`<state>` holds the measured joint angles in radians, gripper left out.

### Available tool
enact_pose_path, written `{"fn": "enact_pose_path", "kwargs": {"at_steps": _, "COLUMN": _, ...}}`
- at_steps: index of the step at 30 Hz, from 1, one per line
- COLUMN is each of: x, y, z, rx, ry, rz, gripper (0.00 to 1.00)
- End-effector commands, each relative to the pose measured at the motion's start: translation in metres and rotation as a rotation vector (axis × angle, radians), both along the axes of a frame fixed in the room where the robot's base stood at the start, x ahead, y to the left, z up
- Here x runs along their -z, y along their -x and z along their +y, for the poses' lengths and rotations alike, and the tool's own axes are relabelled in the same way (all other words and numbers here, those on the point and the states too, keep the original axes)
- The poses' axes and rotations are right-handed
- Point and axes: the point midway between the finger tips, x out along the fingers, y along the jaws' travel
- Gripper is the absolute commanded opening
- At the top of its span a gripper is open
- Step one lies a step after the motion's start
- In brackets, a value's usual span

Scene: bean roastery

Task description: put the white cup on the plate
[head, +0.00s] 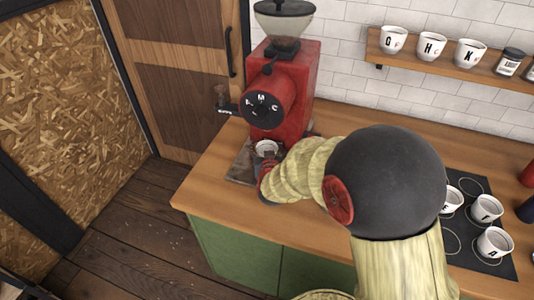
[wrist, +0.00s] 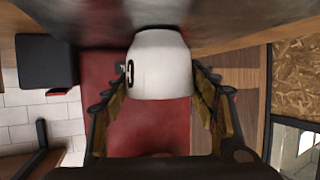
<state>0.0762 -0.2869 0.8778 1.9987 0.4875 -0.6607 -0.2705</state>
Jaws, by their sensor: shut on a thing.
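The white cup (head: 266,148) is at the base of the red grinder in the head view, partly hidden by my gripper. In the wrist view the white cup (wrist: 160,65) sits between the two fingers, with a dark mark on its left side. My gripper (head: 268,172) is shut on it; the fingers also show in the wrist view (wrist: 161,82). A dark flat plate (head: 462,246) with ring marks lies on the counter at right, partly hidden by my arm. Several white cups (head: 494,243) stand on it.
The red grinder (head: 282,90) with its hopper stands at the back of the wooden counter (head: 205,185). A wall shelf (head: 440,65) holds lettered cups (head: 432,46) and jars (head: 509,62). Dark and red items stand at the right edge. The counter's front left is clear.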

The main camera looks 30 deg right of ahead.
Motion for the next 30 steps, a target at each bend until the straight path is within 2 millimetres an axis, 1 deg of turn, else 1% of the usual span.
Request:
{"fn": "enact_pose_path", "kwargs": {"at_steps": 1, "x": 0.0019, "y": -0.0028, "z": -0.0018, "rx": 0.001, "ry": 0.001, "rz": -0.007, "gripper": 0.26}}
{"fn": "enact_pose_path", "kwargs": {"at_steps": 9, "x": -0.0002, "y": -0.0033, "z": -0.0019, "rx": 0.001, "ry": 0.001, "rz": -0.007, "gripper": 0.26}}
{"fn": "enact_pose_path", "kwargs": {"at_steps": 13, "x": 0.0039, "y": -0.0031, "z": -0.0020, "rx": 0.000, "ry": 0.001, "rz": -0.006, "gripper": 0.26}}
{"fn": "enact_pose_path", "kwargs": {"at_steps": 14, "x": 0.0048, "y": -0.0028, "z": -0.0019, "rx": 0.000, "ry": 0.001, "rz": -0.005, "gripper": 0.58}}
{"fn": "enact_pose_path", "kwargs": {"at_steps": 23, "x": 0.0037, "y": -0.0028, "z": -0.0019, "rx": 0.000, "ry": 0.001, "rz": -0.005, "gripper": 0.76}}
{"fn": "enact_pose_path", "kwargs": {"at_steps": 30, "x": 0.0037, "y": -0.0028, "z": -0.0019, "rx": 0.000, "ry": 0.001, "rz": -0.005, "gripper": 0.76}}
